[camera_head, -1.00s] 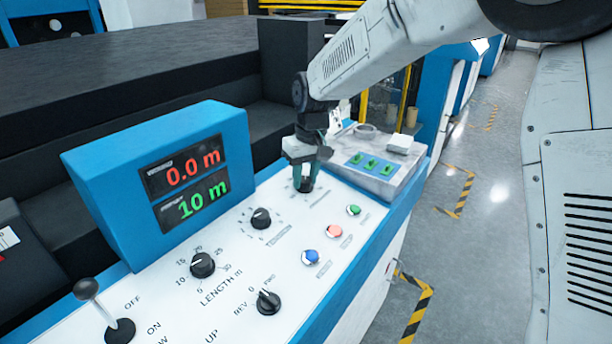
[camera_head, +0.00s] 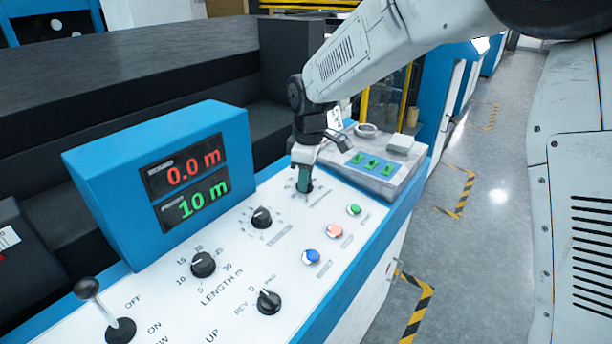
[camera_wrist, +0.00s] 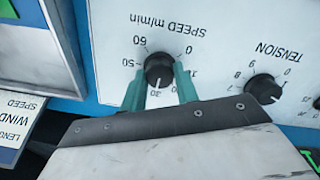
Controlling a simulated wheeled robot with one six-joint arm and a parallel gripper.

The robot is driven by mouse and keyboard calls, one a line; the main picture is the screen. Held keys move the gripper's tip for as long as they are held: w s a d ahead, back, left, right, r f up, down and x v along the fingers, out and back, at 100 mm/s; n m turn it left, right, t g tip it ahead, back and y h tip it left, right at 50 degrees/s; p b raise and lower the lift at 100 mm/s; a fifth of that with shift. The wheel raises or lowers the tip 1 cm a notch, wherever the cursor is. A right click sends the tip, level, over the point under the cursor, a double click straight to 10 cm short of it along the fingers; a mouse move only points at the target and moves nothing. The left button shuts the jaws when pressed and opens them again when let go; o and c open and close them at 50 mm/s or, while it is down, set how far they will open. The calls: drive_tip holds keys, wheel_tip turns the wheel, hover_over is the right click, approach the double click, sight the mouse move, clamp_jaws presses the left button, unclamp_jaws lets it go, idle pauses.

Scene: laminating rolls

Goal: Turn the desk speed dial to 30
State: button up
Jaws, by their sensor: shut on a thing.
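The speed dial (camera_wrist: 159,68) is a round black knob on the white panel, under the label SPEED m/min, seen upside down in the wrist view. Its white pointer line points down at the 30 mark. My gripper (camera_wrist: 159,82) is shut on the dial, with one green finger on each side of it. In the head view my gripper (camera_head: 304,184) reaches down to the panel's far end and hides most of the dial.
The tension dial (camera_head: 261,217) stands close to the speed dial. The length dial (camera_head: 203,264), a REV/FWD knob (camera_head: 269,302) and a blue button (camera_head: 311,257) are nearer. A grey box with green switches (camera_head: 372,162) lies just right of my gripper.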

drive_tip(key=shift+n, duration=0.4)
drive_tip(key=o, duration=1)
drive_tip(key=shift+r, duration=0.1)
drive_tip(key=r, duration=0.7)
drive_tip(key=shift+s+d+r, duration=0.25)
drive_tip(key=shift+s+r, duration=0.1)
